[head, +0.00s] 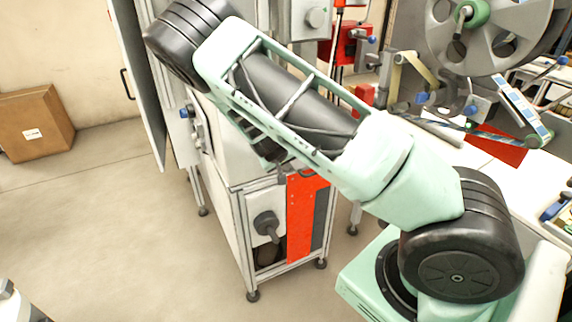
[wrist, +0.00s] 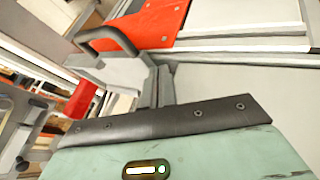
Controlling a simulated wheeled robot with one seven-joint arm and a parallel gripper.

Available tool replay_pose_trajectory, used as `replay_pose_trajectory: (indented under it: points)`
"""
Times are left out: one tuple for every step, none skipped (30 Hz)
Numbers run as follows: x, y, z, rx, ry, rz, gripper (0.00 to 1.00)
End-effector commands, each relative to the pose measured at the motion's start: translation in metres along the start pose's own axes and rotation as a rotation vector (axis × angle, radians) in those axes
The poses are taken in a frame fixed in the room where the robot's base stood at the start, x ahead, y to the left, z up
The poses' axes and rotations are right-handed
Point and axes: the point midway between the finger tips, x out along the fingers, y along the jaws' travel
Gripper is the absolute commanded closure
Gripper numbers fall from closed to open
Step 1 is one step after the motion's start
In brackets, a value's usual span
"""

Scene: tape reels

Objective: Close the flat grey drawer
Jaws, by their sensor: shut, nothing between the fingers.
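My gripper (wrist: 156,84) shows in the wrist view as two narrow grey fingers side by side beyond the dark edge of my green wrist. It is shut and empty. In the head view, its tip is small and partly hidden below my arm, close to the top of the red panel (head: 300,222) on the machine's lower cabinet. In the wrist view, a red panel (wrist: 160,20) and a dark grey bar handle (wrist: 108,36) lie beyond the fingers. A flat pale grey surface (wrist: 225,82) lies to their right. I cannot tell which part is the flat grey drawer.
A tall open door (head: 140,85) stands left of the machine. A cardboard box (head: 35,122) sits on the floor by the wall. A large reel (head: 490,30) and a white worktop (head: 490,170) are at right. The floor at left is mostly clear.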

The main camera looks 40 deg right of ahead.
Motion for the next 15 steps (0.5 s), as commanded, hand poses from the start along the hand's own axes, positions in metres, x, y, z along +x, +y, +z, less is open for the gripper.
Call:
replay_pose_trajectory:
  points:
    - [0.0,0.0,0.0,0.0,0.0,0.0,1.0]
    - [0.0,0.0,0.0,0.0,0.0,0.0,1.0]
    - [0.0,0.0,0.0,0.0,0.0,0.0,1.0]
    - [0.0,0.0,0.0,0.0,0.0,0.0,1.0]
    - [0.0,0.0,0.0,0.0,0.0,0.0,1.0]
    - [0.0,0.001,0.0,0.001,0.0,0.0,1.0]
    - [0.001,0.002,0.0,0.001,0.0,0.0,1.0]
    - [0.002,0.003,0.0,0.002,-0.001,0.0,1.0]
    - [0.004,0.006,0.0,0.003,-0.001,0.0,1.0]
    - [0.005,0.009,0.0,0.003,-0.001,0.0,1.0]
    - [0.007,0.012,0.001,0.004,-0.001,0.001,1.0]
    - [0.011,0.018,0.001,0.005,-0.002,0.002,1.0]
    - [0.013,0.023,0.001,0.006,-0.003,0.002,1.0]
    - [0.017,0.029,0.001,0.008,-0.003,0.003,1.0]
    - [0.021,0.038,0.001,0.01,-0.003,0.003,1.0]
